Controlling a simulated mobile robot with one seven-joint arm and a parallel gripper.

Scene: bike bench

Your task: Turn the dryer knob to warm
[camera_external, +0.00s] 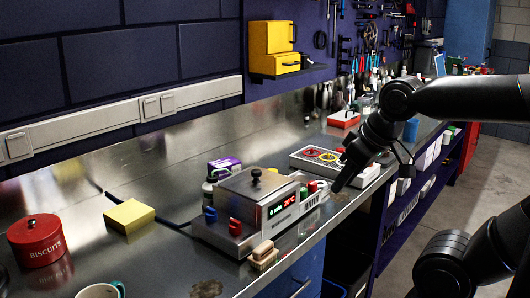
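A grey metal machine (256,205) stands on the bench in the middle of the view. It has a lit display (282,204), a lid with a black knob (256,175) on top, a blue knob (210,214) and a red knob (235,227) at its left end. Small red and green parts show at its right end. I cannot tell for certain whether this is the dryer, or which knob sets warm. My gripper (337,187) is dark and points down close to the machine's right end. Whether it touches anything, and its finger opening, cannot be made out.
A yellow block (129,216), a red biscuit tin (37,241) and a mug (100,291) are at left. A wooden brush or block (263,256) lies in front of the machine. A tray with coloured rings (318,160) is behind my gripper. The bench between block and machine is mostly clear.

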